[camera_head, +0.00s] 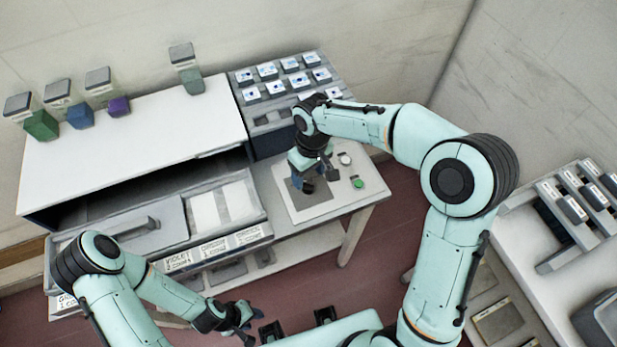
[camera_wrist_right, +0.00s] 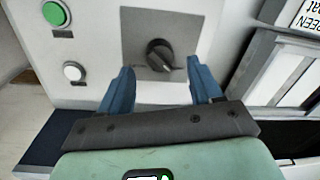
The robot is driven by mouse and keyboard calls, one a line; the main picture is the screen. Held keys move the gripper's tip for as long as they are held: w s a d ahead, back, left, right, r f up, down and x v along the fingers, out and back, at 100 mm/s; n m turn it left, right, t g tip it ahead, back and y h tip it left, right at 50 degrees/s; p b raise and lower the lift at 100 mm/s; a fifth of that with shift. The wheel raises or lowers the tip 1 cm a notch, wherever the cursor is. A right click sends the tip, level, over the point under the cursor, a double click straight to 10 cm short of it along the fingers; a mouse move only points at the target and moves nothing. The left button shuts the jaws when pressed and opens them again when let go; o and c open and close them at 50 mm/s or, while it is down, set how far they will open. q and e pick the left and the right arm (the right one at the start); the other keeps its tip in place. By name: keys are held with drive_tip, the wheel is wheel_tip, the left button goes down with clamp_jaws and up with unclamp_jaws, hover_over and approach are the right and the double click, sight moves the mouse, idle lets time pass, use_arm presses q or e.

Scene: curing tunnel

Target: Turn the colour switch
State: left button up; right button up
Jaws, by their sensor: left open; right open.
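The colour switch (camera_wrist_right: 160,56) is a dark round knob with a pale pointer line on a grey square plate (camera_wrist_right: 135,30), set in a white panel. In the right wrist view my right gripper (camera_wrist_right: 158,82) is open, its two blue fingers apart, with the knob just beyond and between the fingertips. It does not visibly touch the knob. In the head view my right gripper (camera_head: 302,185) is above the plate on the panel (camera_head: 295,205) and hides most of the knob. My left gripper (camera_head: 245,333) is open and empty at the bottom, away from the panel.
A green button (camera_wrist_right: 56,14) and a white button (camera_wrist_right: 73,71) sit beside the plate. A white-topped tunnel (camera_head: 150,120) with several coloured containers stands to the left. Labelled trays (camera_head: 215,245) sit below it. A rack of small boxes (camera_head: 285,75) stands behind the panel.

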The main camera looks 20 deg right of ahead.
sight(311, 182)
wheel_tip(311, 182, up, 10)
drive_tip(key=shift+d+p, duration=0.25)
drive_tip(key=shift+p, duration=0.2)
drive_tip(key=shift+f, duration=0.15)
